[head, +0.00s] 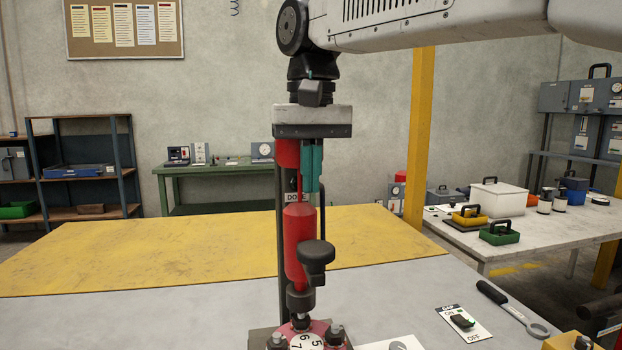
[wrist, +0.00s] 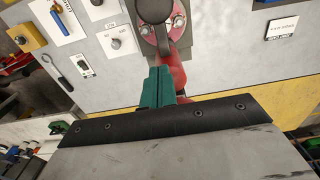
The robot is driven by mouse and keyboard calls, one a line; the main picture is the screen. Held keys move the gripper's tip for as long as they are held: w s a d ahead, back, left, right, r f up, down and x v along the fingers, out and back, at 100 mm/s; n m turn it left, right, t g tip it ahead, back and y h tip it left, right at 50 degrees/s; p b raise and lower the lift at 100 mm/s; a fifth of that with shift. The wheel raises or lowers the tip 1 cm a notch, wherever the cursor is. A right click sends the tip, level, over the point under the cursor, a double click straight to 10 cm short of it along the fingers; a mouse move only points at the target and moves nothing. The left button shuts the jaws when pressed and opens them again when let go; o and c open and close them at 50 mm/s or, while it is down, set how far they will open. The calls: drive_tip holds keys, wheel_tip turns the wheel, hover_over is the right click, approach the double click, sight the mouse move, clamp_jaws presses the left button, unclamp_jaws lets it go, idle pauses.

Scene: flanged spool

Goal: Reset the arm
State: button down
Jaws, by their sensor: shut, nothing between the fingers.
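My gripper (head: 312,190) hangs pointing down at the centre of the head view. Its two teal fingers are together with nothing between them. A red cylindrical spool body (head: 298,245) stands upright just below and beside the fingertips, with a black knob or handle (head: 318,256) in front of it. At its foot is a red bolted flange with a numbered white dial (head: 305,341). In the wrist view my gripper (wrist: 158,72) shows its teal fingers shut beside the red body, partly covering it. The black handle (wrist: 153,10) shows above. I cannot tell whether fingers and spool touch.
A switch plate (head: 463,322) and a dark-handled wrench-like tool (head: 512,308) lie right on the grey bench. A yellow surface (head: 130,245) lies behind. A yellow post (head: 419,130) and a side table (head: 545,232) with boxes stand right. Space left of the spool is clear.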

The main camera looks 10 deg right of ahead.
wheel_tip(320, 180, down, 3)
drive_tip(key=shift+s+d+f+n, duration=0.1)
drive_tip(key=shift+s+f+n, duration=0.1)
drive_tip(key=shift+n, duration=0.3)
drive_tip(key=s+d+f, duration=0.7)
drive_tip(key=s+f, duration=0.2)
drive_tip(key=s, duration=0.1)
drive_tip(key=s+d+f+m+t, duration=0.1)
drive_tip(key=s+d+f, duration=0.7)
drive_tip(key=s, duration=0.3)
drive_tip(key=shift+d+f, duration=0.2)
drive_tip(key=shift+f, duration=0.4)
